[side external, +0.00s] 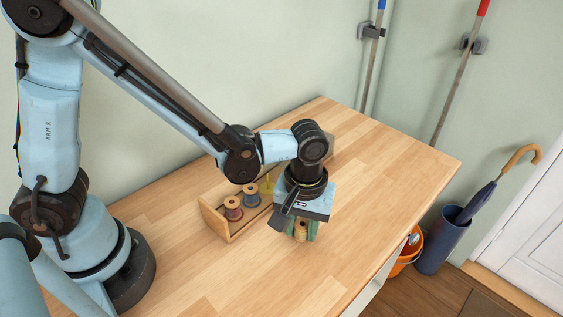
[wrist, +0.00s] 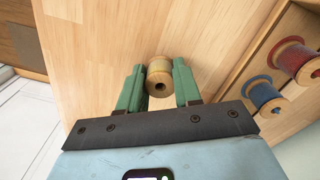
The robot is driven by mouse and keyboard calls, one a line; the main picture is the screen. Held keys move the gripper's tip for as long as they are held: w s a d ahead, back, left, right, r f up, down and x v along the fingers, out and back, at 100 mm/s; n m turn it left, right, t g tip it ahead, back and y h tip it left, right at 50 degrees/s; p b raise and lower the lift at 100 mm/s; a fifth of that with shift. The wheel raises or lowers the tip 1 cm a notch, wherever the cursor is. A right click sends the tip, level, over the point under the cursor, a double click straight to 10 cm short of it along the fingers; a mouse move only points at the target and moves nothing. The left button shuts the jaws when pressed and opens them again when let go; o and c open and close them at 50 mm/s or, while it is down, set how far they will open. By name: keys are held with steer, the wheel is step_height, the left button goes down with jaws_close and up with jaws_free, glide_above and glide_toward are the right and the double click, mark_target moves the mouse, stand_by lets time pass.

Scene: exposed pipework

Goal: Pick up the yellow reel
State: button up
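The yellow reel (wrist: 159,78), a spool with pale wooden ends and yellowish thread, is between the two green fingers of my gripper (wrist: 160,84) in the wrist view. One finger is on each side, very close to it. I cannot tell whether they press on it or leave a thin gap. In the side view my gripper (side external: 301,232) points down over the bench, with the reel (side external: 301,230) partly hidden between the fingers. The reel looks to be at bench level; whether it touches the wood is unclear.
A wooden rack (side external: 215,219) behind the gripper holds a red reel (side external: 233,208) and a blue reel (side external: 251,195). A yellow patch (side external: 267,186) shows farther along it, partly hidden by my arm. The bench top (side external: 390,170) is clear to the right.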

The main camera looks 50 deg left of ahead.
steer(key=c, duration=0.4)
steer(key=shift+o, duration=0.2)
steer(key=shift+r, duration=0.45)
steer(key=r, duration=0.3)
steer(key=shift+s+d+r, duration=0.15)
steer(key=shift+s+r, duration=0.15)
steer(key=shift+r, duration=0.05)
steer(key=s+d+r, duration=0.5)
steer(key=s+r, duration=0.1)
steer(key=s, duration=0.2)
steer(key=n, duration=0.3)
glide_toward(301, 227)
steer(key=a+r, duration=0.2)
steer(key=a, duration=0.1)
steer(key=w+a+n, duration=0.3)
steer(key=w+a, duration=0.1)
steer(key=a, duration=0.6)
steer(key=shift+a+r, duration=0.2)
steer(key=shift+r, duration=0.05)
